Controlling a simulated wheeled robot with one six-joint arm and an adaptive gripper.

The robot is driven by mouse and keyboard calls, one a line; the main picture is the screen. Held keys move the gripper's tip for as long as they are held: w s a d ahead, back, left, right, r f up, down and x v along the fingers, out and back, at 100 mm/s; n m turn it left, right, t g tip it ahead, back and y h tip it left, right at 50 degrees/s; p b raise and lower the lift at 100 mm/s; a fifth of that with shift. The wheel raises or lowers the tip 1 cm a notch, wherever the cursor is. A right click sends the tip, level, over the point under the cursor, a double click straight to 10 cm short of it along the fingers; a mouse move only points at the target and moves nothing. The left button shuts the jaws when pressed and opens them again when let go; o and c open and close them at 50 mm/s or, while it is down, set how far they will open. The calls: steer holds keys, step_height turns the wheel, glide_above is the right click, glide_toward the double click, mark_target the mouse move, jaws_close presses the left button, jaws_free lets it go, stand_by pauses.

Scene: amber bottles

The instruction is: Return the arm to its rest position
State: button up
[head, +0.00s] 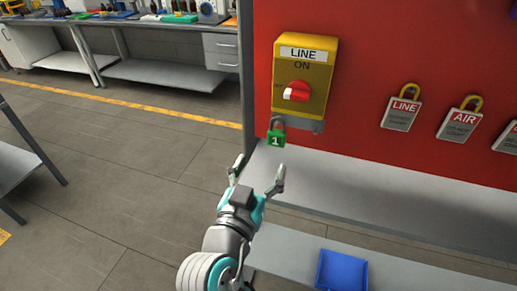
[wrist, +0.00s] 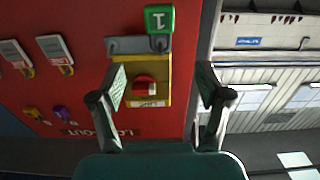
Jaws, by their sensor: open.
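My gripper (head: 259,168) is open and empty, its two fingers spread and pointing up toward the red panel. It is below and apart from a green padlock (head: 275,138) marked 1, which hangs at the metal bracket under the yellow LINE switch box (head: 318,80). The red knob (head: 297,91) sits on the box below the word ON. In the wrist view the scene is upside down: the box (wrist: 150,70) and padlock (wrist: 159,18) show beyond my open fingers (wrist: 162,85), with nothing between the fingertips. My arm reaches up from the bottom of the head view.
The red panel (head: 400,45) holds hanging tags, LINE (head: 401,112) and AIR (head: 459,122) among them. A grey shelf (head: 345,190) runs below it, with a blue bin (head: 342,270) lower down. A workbench (head: 150,20) stands at the back left. The floor between is open.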

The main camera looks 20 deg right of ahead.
steer(key=s+d+f+n+y, duration=0.2)
steer(key=s+f+n+y, duration=0.35)
steer(key=f, duration=0.55)
steer(key=s+d+f+n+y, duration=0.1)
steer(key=s+f+n+y, duration=0.4)
steer(key=f, duration=0.6)
steer(key=s+d+m, duration=0.3)
steer(key=s, duration=2.1)
steer(key=shift+s+f, duration=0.3)
steer(key=shift+f, duration=0.15)
steer(key=shift+c, duration=0.2)
